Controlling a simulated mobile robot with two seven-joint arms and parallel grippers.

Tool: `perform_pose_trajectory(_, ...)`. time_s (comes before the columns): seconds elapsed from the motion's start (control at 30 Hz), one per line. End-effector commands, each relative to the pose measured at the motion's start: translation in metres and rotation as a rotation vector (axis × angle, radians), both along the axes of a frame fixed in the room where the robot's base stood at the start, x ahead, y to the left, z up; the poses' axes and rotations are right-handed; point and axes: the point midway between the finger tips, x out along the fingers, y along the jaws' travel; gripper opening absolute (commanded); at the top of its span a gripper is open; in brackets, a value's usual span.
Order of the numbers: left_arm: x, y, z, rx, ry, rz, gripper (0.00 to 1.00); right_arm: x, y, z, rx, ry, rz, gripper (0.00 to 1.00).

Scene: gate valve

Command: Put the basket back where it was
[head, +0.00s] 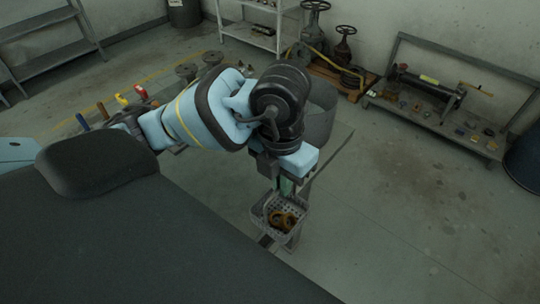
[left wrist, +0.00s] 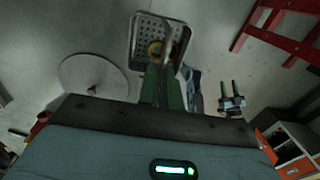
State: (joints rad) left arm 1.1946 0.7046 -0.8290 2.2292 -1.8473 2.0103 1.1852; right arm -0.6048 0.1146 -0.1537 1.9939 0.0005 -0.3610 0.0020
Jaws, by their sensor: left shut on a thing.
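The basket (head: 268,206) is small, grey and perforated, with brown-gold ring-shaped parts (head: 283,220) inside. My left gripper (head: 285,187) is above it, shut on its handle, and the basket hangs clear of the floor. In the left wrist view, the green fingers (left wrist: 160,88) meet at the handle and the basket (left wrist: 138,38) shows beyond them. My right gripper (left wrist: 231,90) shows small in the left wrist view, its two green fingers apart and empty. The fingertips of the left gripper are partly hidden in the head view.
A grey round bin (head: 320,120) stands behind my left arm. A low bench (head: 430,118) with tools and small parts is at the right wall, beside a dark blue drum (head: 525,160). Valves stand on a wooden pallet (head: 335,72) at the back.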

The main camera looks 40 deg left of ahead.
Motion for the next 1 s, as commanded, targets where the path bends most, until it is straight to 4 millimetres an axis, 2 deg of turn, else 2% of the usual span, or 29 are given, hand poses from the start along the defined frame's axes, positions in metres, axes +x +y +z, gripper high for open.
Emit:
perform_pose_trajectory(0.17,0.017,0.018,-0.004,0.001,0.002,0.007,0.0,-0.003,0.0,-0.004,0.0,0.007,0.0,0.44)
perform_pose_trajectory(0.5,0.074,0.071,-0.009,0.0,0.0,0.007,0.0,-0.004,0.0,-0.006,0.0,0.013,0.0,0.44)
perform_pose_trajectory(0.7,0.1,0.096,-0.012,0.0,0.0,0.003,0.0,-0.004,0.0,-0.006,0.0,0.012,-0.001,0.44)
perform_pose_trajectory(1.0,0.109,0.105,-0.014,0.0,-0.002,-0.001,0.0,-0.004,0.001,-0.006,0.003,0.013,-0.004,0.44)
